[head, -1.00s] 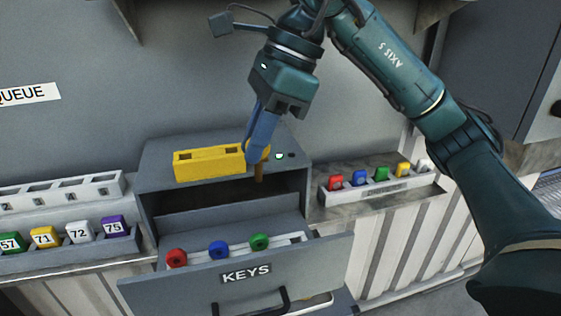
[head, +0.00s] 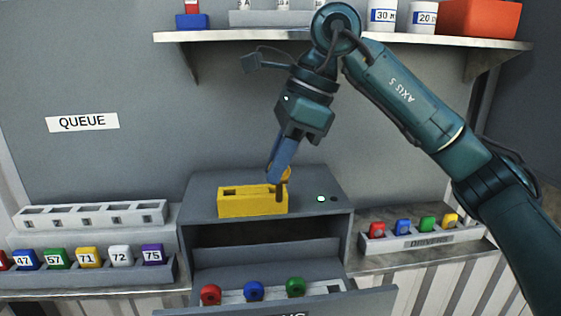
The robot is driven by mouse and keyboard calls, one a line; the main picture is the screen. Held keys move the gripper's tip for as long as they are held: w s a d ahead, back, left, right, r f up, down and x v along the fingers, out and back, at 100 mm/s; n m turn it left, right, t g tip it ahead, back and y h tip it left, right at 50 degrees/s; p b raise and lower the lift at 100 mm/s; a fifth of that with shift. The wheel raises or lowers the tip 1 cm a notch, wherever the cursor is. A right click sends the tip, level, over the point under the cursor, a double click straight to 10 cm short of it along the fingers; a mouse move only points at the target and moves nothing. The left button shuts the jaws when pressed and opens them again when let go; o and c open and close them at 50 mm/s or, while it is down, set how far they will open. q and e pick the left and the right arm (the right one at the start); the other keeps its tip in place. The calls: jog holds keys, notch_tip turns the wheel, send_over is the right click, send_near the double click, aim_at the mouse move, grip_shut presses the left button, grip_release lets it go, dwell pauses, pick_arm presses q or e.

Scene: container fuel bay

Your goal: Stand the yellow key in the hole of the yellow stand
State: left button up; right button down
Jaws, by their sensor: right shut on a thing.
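The yellow stand (head: 252,205) is a yellow block on top of the grey key cabinet, with a dark hole showing at the left of its upper face. My right gripper (head: 279,172) is shut on the yellow key (head: 286,174). The key's yellow head is partly hidden behind the blue fingers. Its brown shaft (head: 279,192) points down at the right end of the stand, overlapping it in the picture. I cannot tell whether the shaft is in a hole or in front of the stand. My left gripper is not in view.
The cabinet's open drawer (head: 372,299) holds red, blue and green keys (head: 295,287). A numbered tag rack (head: 100,273) stands left, a rack of coloured keys (head: 410,243) right. A shelf (head: 340,42) with cans runs above.

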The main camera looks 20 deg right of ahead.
pick_arm(q)
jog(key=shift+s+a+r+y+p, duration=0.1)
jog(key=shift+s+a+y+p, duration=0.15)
jog(key=shift+p, duration=0.35)
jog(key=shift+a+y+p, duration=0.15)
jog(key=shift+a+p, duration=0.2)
jog(key=shift+p, duration=0.25)
pick_arm(e)
jog(key=w+d, duration=0.1)
jog(key=w, duration=0.5)
jog(key=shift+d, duration=0.2)
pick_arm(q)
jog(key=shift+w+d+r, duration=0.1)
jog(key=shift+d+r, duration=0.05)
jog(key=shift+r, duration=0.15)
pick_arm(e)
jog(key=shift+f, duration=0.1)
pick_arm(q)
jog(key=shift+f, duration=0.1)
pick_arm(e)
jog(key=shift+f, duration=0.15)
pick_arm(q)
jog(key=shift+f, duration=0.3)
pick_arm(e)
jog(key=shift+f, duration=0.5)
pick_arm(q)
jog(key=shift+b, duration=0.3)
